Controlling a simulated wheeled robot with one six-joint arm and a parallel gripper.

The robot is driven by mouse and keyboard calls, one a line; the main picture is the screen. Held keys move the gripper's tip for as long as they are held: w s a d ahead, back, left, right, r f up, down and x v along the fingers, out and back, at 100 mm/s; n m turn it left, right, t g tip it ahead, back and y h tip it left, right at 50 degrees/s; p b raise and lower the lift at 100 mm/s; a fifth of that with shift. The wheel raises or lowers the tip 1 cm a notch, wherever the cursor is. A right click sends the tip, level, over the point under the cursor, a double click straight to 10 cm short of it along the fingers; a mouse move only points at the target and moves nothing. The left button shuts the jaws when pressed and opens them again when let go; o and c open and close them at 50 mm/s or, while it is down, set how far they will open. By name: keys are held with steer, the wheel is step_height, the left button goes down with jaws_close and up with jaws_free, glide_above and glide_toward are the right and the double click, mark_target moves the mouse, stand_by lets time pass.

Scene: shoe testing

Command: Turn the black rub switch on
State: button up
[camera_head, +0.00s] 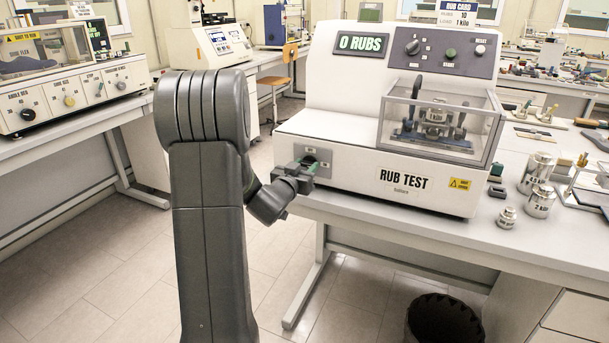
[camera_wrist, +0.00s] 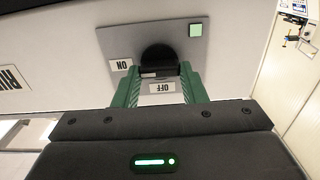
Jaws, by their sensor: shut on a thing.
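The black rub switch (camera_wrist: 158,56) is a dark rounded knob on a grey plate (camera_wrist: 115,42) on the front of the white rub test machine (camera_head: 345,150). My gripper (camera_wrist: 160,71) has its green fingers on either side of the knob, shut on it. In the head view, my gripper (camera_head: 306,166) meets the machine's lower left front and mostly hides the switch. In the wrist view, an ON label (camera_wrist: 121,65) is left of the knob and an OFF label (camera_wrist: 162,87) lies below it, between the fingers. A small green square (camera_wrist: 196,29) is at the plate's upper right.
The machine's counter display (camera_head: 361,44) reads 0 RUBS. A clear-covered rubbing unit (camera_head: 440,118) is on its right. Metal weights (camera_head: 537,172) stand on the bench to the right. A dark bin (camera_head: 445,322) is on the floor below. The floor left of the bench is clear.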

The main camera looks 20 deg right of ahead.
steer(key=shift+o, duration=0.2)
steer(key=o, duration=1)
steer(key=shift+c, duration=0.2)
steer(key=b+v, duration=0.1)
steer(key=v, duration=1.2)
steer(key=shift+s+a, duration=0.25)
steer(key=shift+s, duration=0.05)
steer(key=p+x, duration=0.1)
steer(key=x, duration=1.2)
steer(key=shift+w+d, duration=0.2)
steer(key=shift+w, duration=0.05)
steer(key=shift+w+d+p, duration=0.1)
steer(key=shift+p, duration=0.2)
steer(key=shift+f+b, duration=0.15)
steer(key=shift+b, duration=0.25)
